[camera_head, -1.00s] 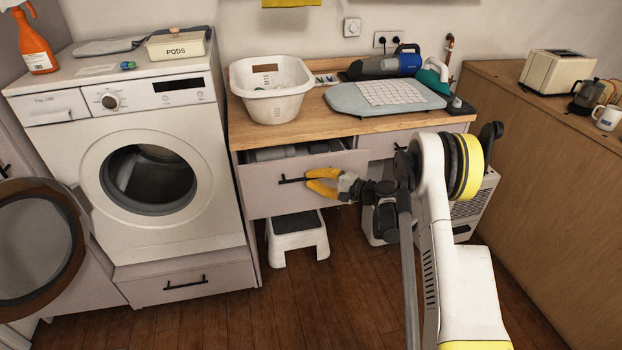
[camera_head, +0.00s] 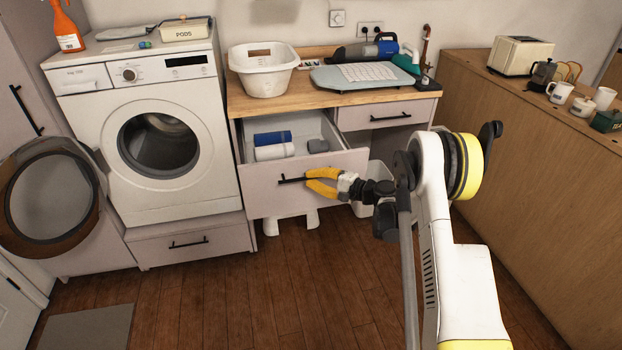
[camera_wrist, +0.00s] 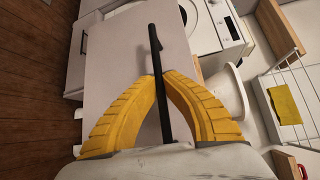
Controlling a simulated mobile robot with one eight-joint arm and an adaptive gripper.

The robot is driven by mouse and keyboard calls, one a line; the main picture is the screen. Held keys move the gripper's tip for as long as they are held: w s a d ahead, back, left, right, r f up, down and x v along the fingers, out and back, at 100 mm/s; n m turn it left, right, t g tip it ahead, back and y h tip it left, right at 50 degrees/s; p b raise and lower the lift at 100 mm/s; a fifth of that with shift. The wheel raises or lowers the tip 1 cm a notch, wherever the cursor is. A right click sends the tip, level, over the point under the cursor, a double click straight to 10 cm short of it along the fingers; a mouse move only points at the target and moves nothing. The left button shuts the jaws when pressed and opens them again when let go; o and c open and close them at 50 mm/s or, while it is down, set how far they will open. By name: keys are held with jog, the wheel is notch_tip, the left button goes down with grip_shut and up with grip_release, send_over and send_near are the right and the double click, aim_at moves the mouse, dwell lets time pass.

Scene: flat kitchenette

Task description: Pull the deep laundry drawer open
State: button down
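The deep laundry drawer (camera_head: 272,202) is under the wooden counter, right of the washing machine. It stands well out from the cabinet, with its inside showing. A blue roll (camera_head: 272,138), a white roll (camera_head: 274,152) and a grey item (camera_head: 318,146) lie in it. My gripper (camera_head: 308,179) has its yellow fingers closed around the right part of the black bar handle (camera_head: 290,181). In the wrist view the fingertips (camera_wrist: 158,76) meet on the handle (camera_wrist: 161,105), in front of the pale drawer front (camera_wrist: 115,65).
The washing machine (camera_head: 160,112) stands left with its round door (camera_head: 50,212) swung open. A closed smaller drawer (camera_head: 390,117) is at right. A wooden cabinet (camera_head: 520,150) bounds the right side. The floor in front is clear.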

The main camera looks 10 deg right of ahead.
jog(key=shift+s+a, duration=0.1)
jog(key=shift+s, duration=0.1)
jog(key=c, duration=1.5)
grip_release()
jog(key=shift+w+a, duration=0.1)
jog(key=v, duration=1.2)
